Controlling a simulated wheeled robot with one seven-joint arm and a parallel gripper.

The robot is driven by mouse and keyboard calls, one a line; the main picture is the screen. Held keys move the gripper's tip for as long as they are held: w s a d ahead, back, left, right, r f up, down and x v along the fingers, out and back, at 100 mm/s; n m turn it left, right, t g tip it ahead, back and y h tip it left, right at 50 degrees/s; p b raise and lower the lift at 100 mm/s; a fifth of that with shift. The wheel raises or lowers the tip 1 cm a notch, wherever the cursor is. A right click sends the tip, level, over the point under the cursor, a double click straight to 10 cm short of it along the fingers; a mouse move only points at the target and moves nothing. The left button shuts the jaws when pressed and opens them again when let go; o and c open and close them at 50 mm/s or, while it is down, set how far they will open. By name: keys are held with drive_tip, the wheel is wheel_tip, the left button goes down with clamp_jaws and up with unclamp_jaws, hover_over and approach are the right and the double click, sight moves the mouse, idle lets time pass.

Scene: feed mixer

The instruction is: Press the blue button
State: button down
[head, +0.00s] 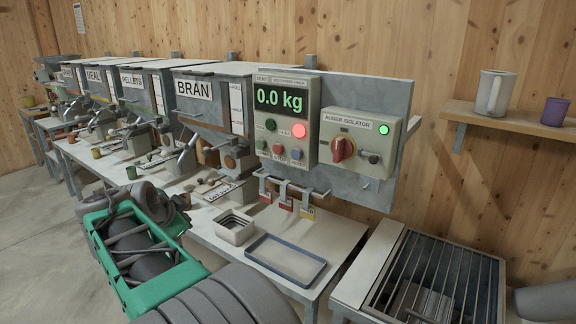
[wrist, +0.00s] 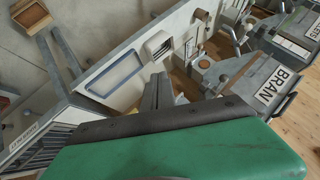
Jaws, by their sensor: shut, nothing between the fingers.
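The blue button (head: 297,153) is at the lower right of a pale control box (head: 288,112), beside a red button (head: 278,149) and a green button (head: 261,144). The box's display (head: 279,97) reads 0.0 kg. My gripper (wrist: 158,88) shows in the wrist view as narrow grey fingers, close together and empty, above the bench. In the head view my green and grey arm is at the lower left, apart from the control box; I cannot make out the fingertips there. I cannot make out the blue button in the wrist view.
An auger isolator box (head: 361,138) with a red knob is right of the control box. Tags hang on hooks below. A blue-rimmed tray (head: 286,282) and a white container (head: 235,236) stand on the bench. Feed bins line the left; a grated hopper (head: 446,258) stands right.

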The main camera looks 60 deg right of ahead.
sight(295, 160)
drive_tip(key=s+d+r+m+g+h, duration=0.2)
drive_tip(key=s+d+r+m+g, duration=0.1)
drive_tip(key=d+m, duration=0.5)
drive_tip(key=s+d+r+m+g+h, duration=0.3)
drive_tip(key=s+d+r+m, duration=0.2)
drive_tip(key=d, duration=0.6)
drive_tip(key=s+m, duration=0.2)
drive_tip(key=s, duration=0.1)
drive_tip(key=shift+d+m+h+b, duration=0.3)
drive_tip(key=shift+d+m+b, duration=0.1)
drive_tip(key=p+x, duration=0.1)
drive_tip(key=x, duration=0.3)
drive_tip(key=p+x, duration=0.2)
drive_tip(key=x, duration=0.3)
drive_tip(key=r+p+x, duration=0.1)
drive_tip(key=x, duration=0.3)
drive_tip(key=shift+s+d, duration=0.3)
drive_tip(key=shift+d, duration=0.25)
